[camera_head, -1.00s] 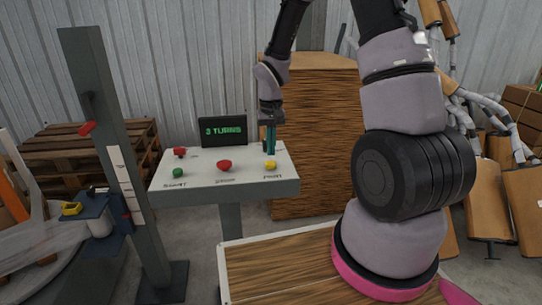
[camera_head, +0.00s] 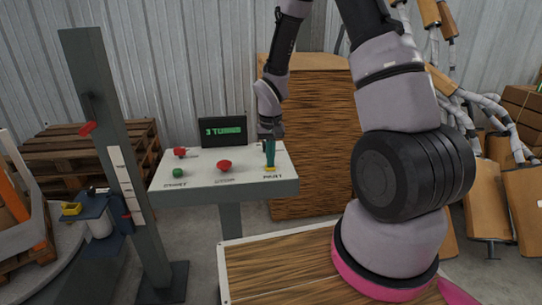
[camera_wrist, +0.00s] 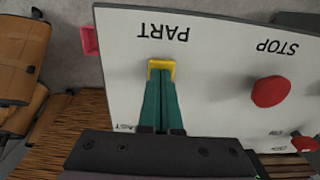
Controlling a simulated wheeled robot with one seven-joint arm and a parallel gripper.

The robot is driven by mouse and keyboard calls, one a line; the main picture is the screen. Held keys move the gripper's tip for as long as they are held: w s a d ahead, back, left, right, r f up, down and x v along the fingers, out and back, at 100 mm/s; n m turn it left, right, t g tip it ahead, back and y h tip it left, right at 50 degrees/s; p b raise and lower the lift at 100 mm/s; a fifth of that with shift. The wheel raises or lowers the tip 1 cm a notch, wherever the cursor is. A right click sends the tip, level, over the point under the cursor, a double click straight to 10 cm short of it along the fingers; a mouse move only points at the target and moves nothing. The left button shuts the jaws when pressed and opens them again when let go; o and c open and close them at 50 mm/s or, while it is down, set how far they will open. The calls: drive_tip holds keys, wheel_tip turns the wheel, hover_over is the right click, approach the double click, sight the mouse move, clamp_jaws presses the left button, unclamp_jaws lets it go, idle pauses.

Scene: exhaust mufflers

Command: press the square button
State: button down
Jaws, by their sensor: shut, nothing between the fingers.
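The yellow square button (camera_head: 270,169) sits at the right front of the white-topped control panel (camera_head: 204,170), by the label PART. In the wrist view the yellow button (camera_wrist: 161,65) shows as a rim around my fingertips. My gripper (camera_head: 269,165) points down with its teal fingers closed together and empty. Its tips (camera_wrist: 160,76) are over the button and cover its middle. They look to be at its surface, but I cannot tell how far it is pushed in.
A red STOP button (camera_head: 224,166), a green button (camera_head: 177,173) and a red knob (camera_head: 180,152) stand on the panel to the left. A small dark screen (camera_head: 222,131) stands at its back. A grey post (camera_head: 115,160) rises left of the panel.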

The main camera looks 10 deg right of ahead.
drive_tip(key=shift+s+f, duration=0.25)
drive_tip(key=shift+f, duration=0.15)
drive_tip(key=shift+w+r, duration=0.1)
drive_tip(key=shift+r, duration=0.1)
wheel_tip(320, 180, up, 14)
drive_tip(key=shift+w, duration=0.15)
drive_tip(key=shift+r, duration=0.1)
